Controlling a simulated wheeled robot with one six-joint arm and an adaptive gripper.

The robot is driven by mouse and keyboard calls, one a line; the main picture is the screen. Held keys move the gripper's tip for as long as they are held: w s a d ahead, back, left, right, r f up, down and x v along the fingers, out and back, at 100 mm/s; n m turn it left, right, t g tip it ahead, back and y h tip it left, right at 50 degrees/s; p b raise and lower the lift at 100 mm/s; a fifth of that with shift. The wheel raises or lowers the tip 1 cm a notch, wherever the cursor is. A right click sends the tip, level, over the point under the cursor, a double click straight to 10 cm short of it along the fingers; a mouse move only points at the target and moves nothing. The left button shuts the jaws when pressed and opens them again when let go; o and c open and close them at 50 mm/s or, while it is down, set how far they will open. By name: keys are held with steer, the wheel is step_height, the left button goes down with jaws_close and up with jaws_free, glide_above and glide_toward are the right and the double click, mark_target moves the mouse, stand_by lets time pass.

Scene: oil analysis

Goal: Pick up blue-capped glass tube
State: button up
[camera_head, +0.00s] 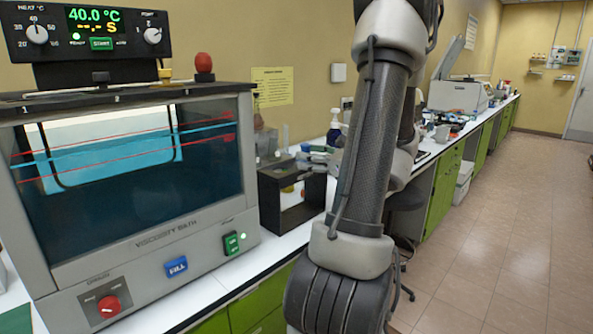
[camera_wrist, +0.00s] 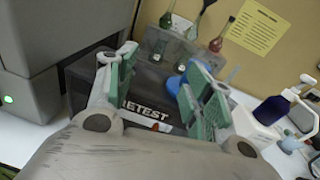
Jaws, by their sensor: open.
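My gripper (camera_wrist: 160,88) is open in the wrist view, its two green-padded fingers apart with nothing held between them. A rounded blue thing (camera_wrist: 174,85) shows beside and partly behind the right finger. It may be a blue cap, but I cannot make out a glass tube under it. A dark box (camera_wrist: 82,78) with a "RETEST" label (camera_wrist: 148,114) lies beyond and below the fingers. The dark box also shows in the head view (camera_head: 290,214), left of my arm. My gripper is not visible in the head view.
The viscosity bath (camera_head: 130,190) fills the left of the counter. Glassware with coloured contents, including a red-bottomed flask (camera_wrist: 217,43), stands behind the box. A dark blue pump bottle (camera_wrist: 272,109) stands to the right. The floor on the right (camera_head: 490,230) is clear.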

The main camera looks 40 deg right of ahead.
mark_target(309, 150)
steer(key=d+m+h, duration=0.1)
steer(key=d, duration=0.1)
steer(key=d+m+t+h, duration=0.1)
steer(key=d, duration=0.1)
steer(key=shift+d+f, duration=0.15)
steer(key=shift+d, duration=0.1)
steer(key=w, duration=0.7)
steer(key=shift+w, duration=0.25)
steer(key=shift+c, duration=0.4)
jaws_close()
